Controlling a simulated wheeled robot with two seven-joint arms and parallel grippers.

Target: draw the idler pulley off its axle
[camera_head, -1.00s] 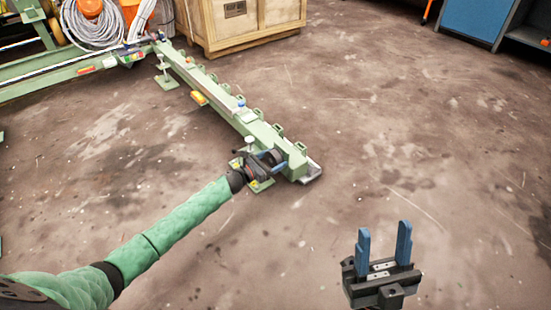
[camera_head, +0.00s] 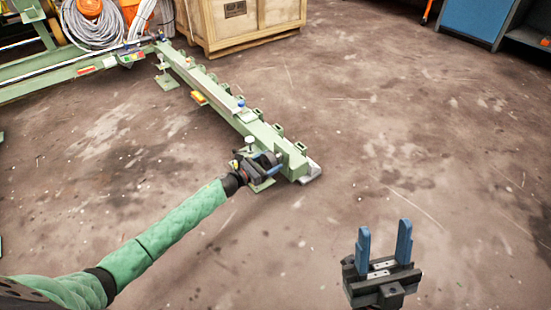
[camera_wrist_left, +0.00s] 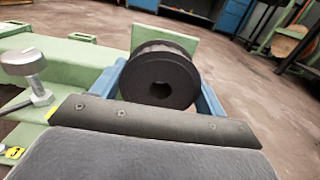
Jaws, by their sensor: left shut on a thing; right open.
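The idler pulley (camera_wrist_left: 160,75) is a dark grooved wheel with a round central hole, in the middle of the left wrist view. My left gripper (camera_head: 272,160) is shut on it, with one blue finger on each side of the wheel. A green upright plate (camera_wrist_left: 168,36) stands close behind the pulley. I cannot tell whether the axle is still inside the hole. In the head view the gripper is beside the near end of the green beam (camera_head: 225,108) and largely hides the pulley. My right gripper (camera_head: 384,245) is open and empty above the floor at lower right.
A silver-headed bolt (camera_wrist_left: 28,72) rises from the green frame left of the pulley. A wooden crate (camera_head: 245,22), coiled grey hose (camera_head: 95,28) and a blue cabinet (camera_head: 475,20) stand at the back. The floor right of the beam is clear.

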